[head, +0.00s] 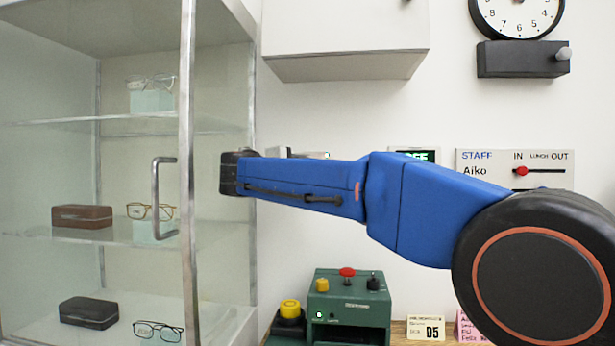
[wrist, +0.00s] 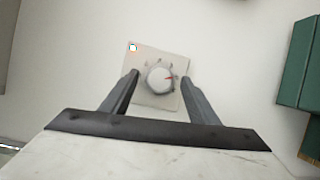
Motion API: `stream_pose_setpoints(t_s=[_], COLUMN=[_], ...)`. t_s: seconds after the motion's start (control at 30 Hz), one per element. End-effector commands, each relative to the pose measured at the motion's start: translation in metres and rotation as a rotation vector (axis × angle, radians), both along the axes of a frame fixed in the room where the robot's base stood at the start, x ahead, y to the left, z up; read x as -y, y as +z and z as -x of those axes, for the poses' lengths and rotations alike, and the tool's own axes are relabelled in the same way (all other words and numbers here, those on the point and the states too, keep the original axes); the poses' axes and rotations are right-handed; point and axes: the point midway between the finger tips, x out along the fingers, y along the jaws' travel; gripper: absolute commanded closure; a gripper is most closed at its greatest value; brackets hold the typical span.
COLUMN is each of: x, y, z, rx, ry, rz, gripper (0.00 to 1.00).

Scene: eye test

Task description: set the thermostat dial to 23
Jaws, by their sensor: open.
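In the wrist view a pale square thermostat plate (wrist: 150,98) is on the wall, tilted slightly in the picture. Marks around the dial are too small to read. A small coloured square (wrist: 133,47) shows at the plate's upper left corner. My gripper (wrist: 160,76) is open, one finger on each side of the dial, with gaps showing between. I cannot tell how far the fingertips are from the plate. In the head view my blue arm hides the gripper.
A glass cabinet (head: 187,120) with a metal handle (head: 157,200) stands left of my arm. A white wall cabinet (head: 345,40) hangs above. A green box with buttons (head: 350,310) stands below, beside a calendar (head: 425,328). A staff board (head: 515,165) hangs behind my arm at right.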

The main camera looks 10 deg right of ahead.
Motion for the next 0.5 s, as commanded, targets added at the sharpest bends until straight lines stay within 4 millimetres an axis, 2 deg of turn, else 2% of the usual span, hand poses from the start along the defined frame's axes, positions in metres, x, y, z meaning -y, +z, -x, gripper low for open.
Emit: stream_pose_setpoints(t_s=[0.3, 0.5], x=[-0.033, -0.046], y=[0.001, 0.002], z=[0.032, 0.044], rx=[0.0, -0.001], ry=[0.004, 0.003], rz=[0.0, 0.0], gripper=[0.45, 0.45])
